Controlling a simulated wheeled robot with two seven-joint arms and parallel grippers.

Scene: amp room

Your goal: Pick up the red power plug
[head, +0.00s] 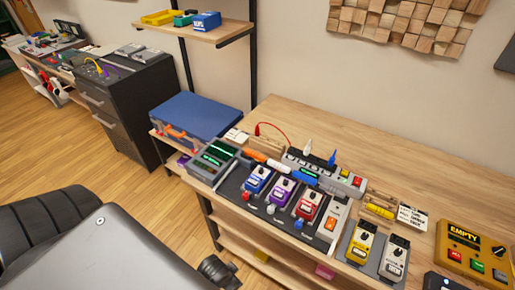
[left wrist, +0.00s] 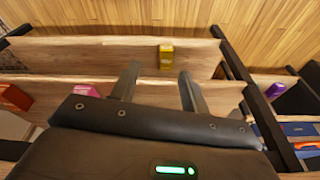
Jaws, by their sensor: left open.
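I cannot tell for certain which thing is the red power plug. In the head view, a small red plug end (head: 257,129) with a thin red cable stands at the back left of the workbench. In the left wrist view, an orange-red block (left wrist: 15,97) sits at the left edge on a shelf. My left gripper (left wrist: 158,80) is open and empty, its two fingers over the shelves, apart from the blocks there. Its fingers are not clearly visible in the head view. My right gripper is not in view.
The workbench (head: 365,150) holds several pedals, including a red pedal (head: 308,206), and a yellow "EMPTY" box (head: 470,252). A yellow block (left wrist: 166,57) and a pink block (left wrist: 86,90) sit on the shelves below. A blue-lidded case (head: 195,115) stands left. Floor is clear at left.

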